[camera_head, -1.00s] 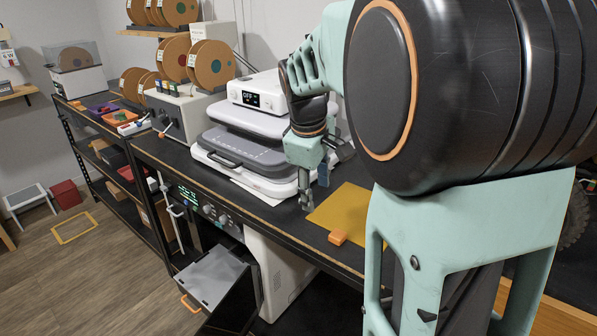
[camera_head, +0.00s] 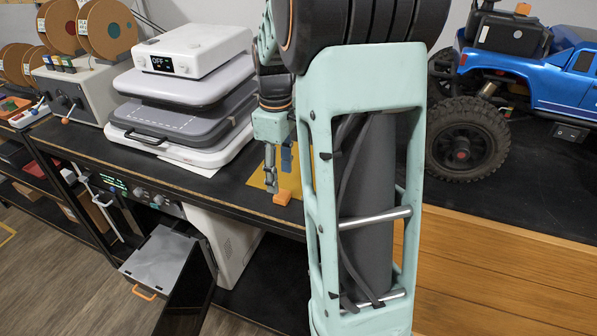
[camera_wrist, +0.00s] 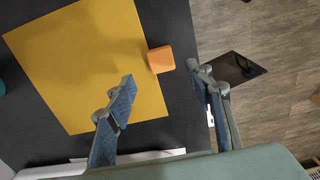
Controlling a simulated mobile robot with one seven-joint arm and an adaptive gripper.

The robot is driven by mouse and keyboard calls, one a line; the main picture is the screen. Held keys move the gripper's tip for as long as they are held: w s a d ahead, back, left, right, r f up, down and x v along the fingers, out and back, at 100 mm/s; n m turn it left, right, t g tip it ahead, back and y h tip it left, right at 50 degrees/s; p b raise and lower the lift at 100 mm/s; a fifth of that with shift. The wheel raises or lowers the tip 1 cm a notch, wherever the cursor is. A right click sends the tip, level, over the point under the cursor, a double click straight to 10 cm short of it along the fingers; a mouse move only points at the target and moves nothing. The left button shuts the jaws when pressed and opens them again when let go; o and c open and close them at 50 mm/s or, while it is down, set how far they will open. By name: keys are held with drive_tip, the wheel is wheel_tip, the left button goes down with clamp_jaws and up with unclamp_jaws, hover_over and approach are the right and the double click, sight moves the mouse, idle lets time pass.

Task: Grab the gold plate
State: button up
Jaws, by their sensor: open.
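The gold plate (camera_wrist: 85,65) is a flat yellow-gold sheet lying on the black bench top. An orange block-like tab (camera_wrist: 160,60) sits at its edge. In the head view the plate (camera_head: 259,178) is mostly hidden behind my arm and gripper, with the orange tab (camera_head: 281,197) near the bench's front edge. My gripper (camera_wrist: 161,74) is open and empty, pointing down. In the wrist view one finger overlaps the plate and the other lies beyond the tab, so the tab shows between the fingertips. My gripper (camera_head: 279,174) appears above the plate; its exact height is unclear.
A white and grey press (camera_head: 185,95) with an "OFF" display stands left of my gripper. A blue toy truck (camera_head: 535,80) stands on the bench at the right. A grey open drawer or lid (camera_head: 160,262) juts out below the bench. Bare black bench surrounds the plate.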

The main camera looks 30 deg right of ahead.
sight(282, 194)
drive_tip(key=f, duration=0.5)
drive_tip(key=shift+s, duration=0.3)
drive_tip(key=shift+c, duration=0.3)
clamp_jaws()
